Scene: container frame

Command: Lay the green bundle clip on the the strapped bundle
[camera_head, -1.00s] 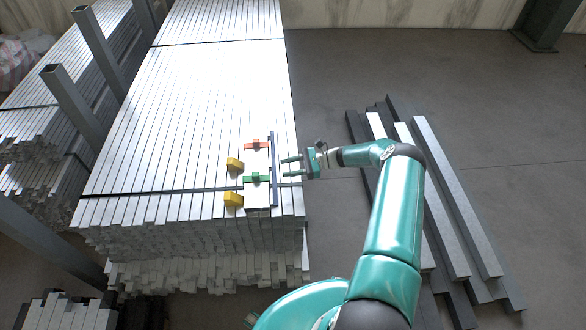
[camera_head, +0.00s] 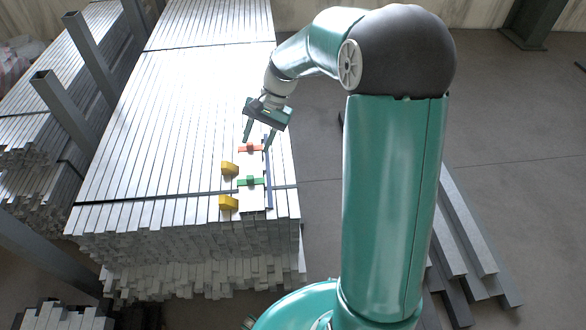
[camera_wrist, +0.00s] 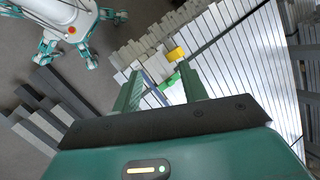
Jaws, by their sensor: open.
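The green bundle clip (camera_head: 250,181) lies on a narrow pale plate on top of the strapped bundle (camera_head: 150,110), a large stack of silver bars with dark straps across it. My gripper (camera_head: 257,138) is open and empty, its fingers pointing down above the bundle, beyond the green clip and near an orange-red clip (camera_head: 250,148). In the wrist view, the green clip (camera_wrist: 171,79) shows in part between and beyond the open fingers, nearer the right one. The orange-red clip cannot be made out there.
Grey upright posts (camera_head: 65,108) stand left of the bundle. Loose dark and grey bars (camera_head: 465,235) lie on the floor at right, partly behind my arm.

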